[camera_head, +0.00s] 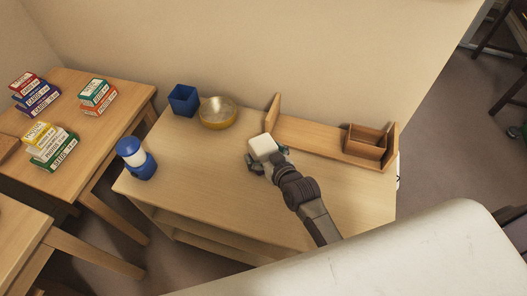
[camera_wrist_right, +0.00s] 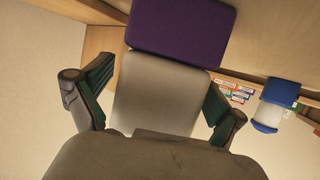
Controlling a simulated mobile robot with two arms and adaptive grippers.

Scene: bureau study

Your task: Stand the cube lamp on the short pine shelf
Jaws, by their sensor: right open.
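The cube lamp (camera_head: 263,146) is a pale, whitish block at my right gripper on the desk, in front of the pine shelf. In the wrist view its pale body (camera_wrist_right: 165,90) lies between the two fingers, with a purple part (camera_wrist_right: 183,30) beyond it. My right gripper (camera_head: 267,154) is open around the lamp, one finger on each side. In the wrist view gaps show between the fingers (camera_wrist_right: 157,88) and the lamp. The short pine shelf (camera_head: 308,134) is a low board with upright ends along the desk's back. Its left part is bare. My left gripper is not in view.
A wooden box (camera_head: 366,143) fills the shelf's right end. A yellow bowl (camera_head: 218,113) and a blue cup (camera_head: 183,100) stand left of the shelf. A blue-and-white lantern (camera_head: 136,158) stands at the desk's left edge. The desk's middle left is clear.

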